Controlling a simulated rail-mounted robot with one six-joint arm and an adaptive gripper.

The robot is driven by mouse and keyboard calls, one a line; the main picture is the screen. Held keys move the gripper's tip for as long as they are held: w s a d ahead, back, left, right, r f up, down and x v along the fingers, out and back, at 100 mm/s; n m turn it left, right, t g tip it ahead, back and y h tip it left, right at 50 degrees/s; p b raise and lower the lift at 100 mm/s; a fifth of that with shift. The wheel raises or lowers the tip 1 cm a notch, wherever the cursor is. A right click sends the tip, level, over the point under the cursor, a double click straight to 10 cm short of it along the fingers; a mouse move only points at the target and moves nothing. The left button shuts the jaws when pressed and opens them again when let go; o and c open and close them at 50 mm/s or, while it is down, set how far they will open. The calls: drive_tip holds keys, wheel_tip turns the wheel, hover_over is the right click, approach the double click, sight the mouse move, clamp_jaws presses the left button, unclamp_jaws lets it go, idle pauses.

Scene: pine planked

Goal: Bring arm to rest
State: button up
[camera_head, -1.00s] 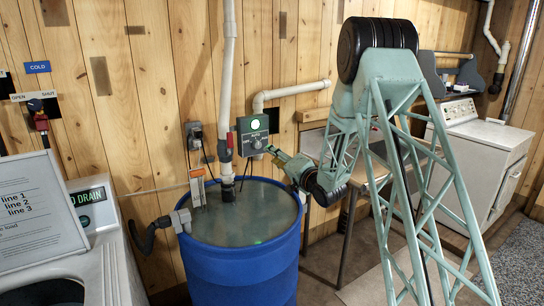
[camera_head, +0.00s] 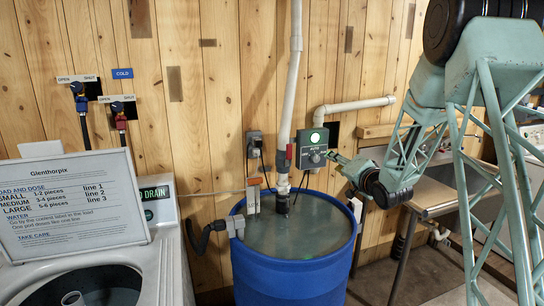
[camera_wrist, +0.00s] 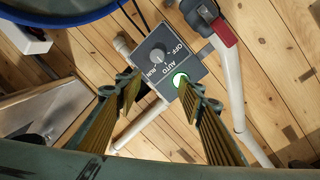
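My gripper (camera_head: 337,158) is at the right of the grey control box (camera_head: 314,148) on the plank wall, above the blue barrel. In the wrist view my gripper (camera_wrist: 160,92) has its two fingers apart, with nothing between them. The control box (camera_wrist: 165,58) shows just beyond the fingertips, with a round knob (camera_wrist: 157,54), OFF, AUTO and RUN labels, and a lit green light (camera_wrist: 181,80). I cannot tell whether a fingertip touches the box. My arm is bent, reaching from the right of the head view.
The blue barrel (camera_head: 290,271), full of liquid, stands below, with a white pipe (camera_head: 294,80) with a red-handled valve dropping into it. A washing machine (camera_head: 165,240) with a sign board (camera_head: 80,205) is at left. A sink table (camera_head: 435,193) stands behind my arm.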

drive_tip(key=s+d+r+n+g+h, duration=0.15)
drive_tip(key=s+r, duration=0.25)
drive_tip(key=s, duration=0.5)
drive_tip(key=s+a+r+n+g+h, duration=0.15)
drive_tip(key=s+r, duration=0.25)
drive_tip(key=s, duration=0.5)
drive_tip(key=s+d+r+g+h, duration=0.2)
drive_tip(key=s+r, duration=0.2)
drive_tip(key=s, duration=0.6)
drive_tip(key=s+a+f+n+g, duration=0.1)
drive_tip(key=s+a+g, duration=0.1)
drive_tip(key=s, duration=1.3)
drive_tip(key=s+a+f+n+g, duration=0.1)
drive_tip(key=s+a+n+g, duration=0.1)
drive_tip(key=s, duration=1.3)
drive_tip(key=s+a+f+n+g+y, duration=0.1)
drive_tip(key=s+a+f+g, duration=0.1)
drive_tip(key=s, duration=1.4)
drive_tip(key=shift+a+g, duration=0.25)
drive_tip(key=shift+g, duration=0.25)
